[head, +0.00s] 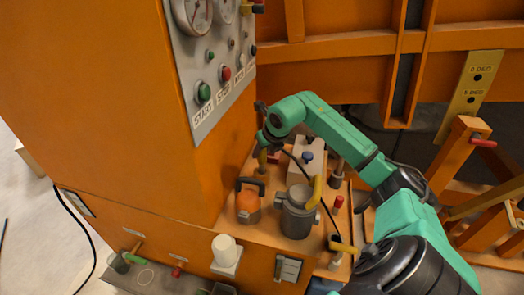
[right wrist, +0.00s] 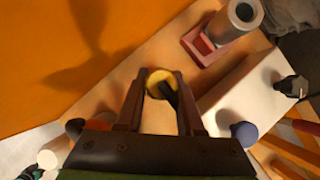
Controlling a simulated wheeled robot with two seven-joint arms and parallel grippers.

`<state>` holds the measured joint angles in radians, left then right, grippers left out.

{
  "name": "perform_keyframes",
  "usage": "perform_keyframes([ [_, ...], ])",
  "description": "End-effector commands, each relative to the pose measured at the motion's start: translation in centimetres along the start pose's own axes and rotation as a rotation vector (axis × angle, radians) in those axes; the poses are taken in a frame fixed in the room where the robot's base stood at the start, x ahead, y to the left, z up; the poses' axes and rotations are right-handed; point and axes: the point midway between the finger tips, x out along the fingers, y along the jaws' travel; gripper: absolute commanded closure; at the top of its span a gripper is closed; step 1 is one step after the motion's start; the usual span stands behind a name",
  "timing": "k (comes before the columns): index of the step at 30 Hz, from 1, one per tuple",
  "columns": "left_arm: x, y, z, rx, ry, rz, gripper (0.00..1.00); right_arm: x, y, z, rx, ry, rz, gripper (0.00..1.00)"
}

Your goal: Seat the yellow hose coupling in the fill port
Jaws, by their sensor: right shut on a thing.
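My right gripper (head: 262,140) is over the back of the orange deck, close to the machine's side wall. In the right wrist view its two fingers (right wrist: 160,100) are shut on the yellow hose coupling (right wrist: 157,76), which shows as a round yellow face with a dark piece across it. In the head view the coupling (head: 262,160) is a small yellowish upright shape below the gripper. A black hose (head: 312,178) curves from near the gripper toward the front right. I cannot tell which fitting is the fill port, or whether the coupling touches anything below. My left gripper is not in view.
A white box (head: 300,172) with a blue knob (head: 307,156) stands right of the gripper. An orange canister (head: 247,206) and a grey metal pot (head: 297,222) stand in front. A grey cylinder (right wrist: 231,22) sits in a pink bracket (right wrist: 196,45). The control panel (head: 207,55) is at left.

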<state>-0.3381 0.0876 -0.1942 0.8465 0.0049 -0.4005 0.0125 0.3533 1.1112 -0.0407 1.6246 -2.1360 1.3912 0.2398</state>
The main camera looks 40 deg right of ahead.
Motion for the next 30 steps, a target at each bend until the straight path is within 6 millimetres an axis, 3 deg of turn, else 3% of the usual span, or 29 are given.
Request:
perform_keyframes([
  [30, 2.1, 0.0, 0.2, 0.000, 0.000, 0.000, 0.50, 2.3, 0.0, -1.4, 0.001, 0.000, 0.000, 1.00],
])
